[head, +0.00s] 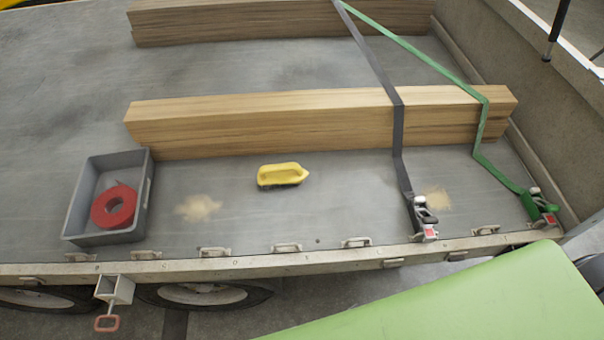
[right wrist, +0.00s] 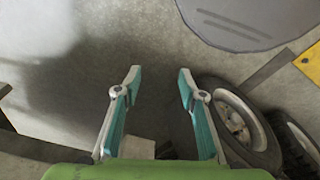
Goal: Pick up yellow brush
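The yellow brush (head: 282,175) lies on the grey trailer bed (head: 340,205), bristles down, in front of the nearer wooden beam in the head view. Its dark bristles show along its lower edge. My right gripper (right wrist: 157,80) is open and empty in the right wrist view, with its two fingers apart over the floor beside the trailer wheels. The brush does not show in the right wrist view. Neither gripper is in the head view, and my left gripper is in no view.
A grey bin (head: 150,190) with a red strap roll (head: 114,206) stands left of the brush. Wooden beams (head: 300,122) lie behind it. A black strap (head: 398,130) and a green strap (head: 482,130) with ratchets are on the right. Sandy patches (head: 198,208) lie on the bed. Metal loops line the front edge.

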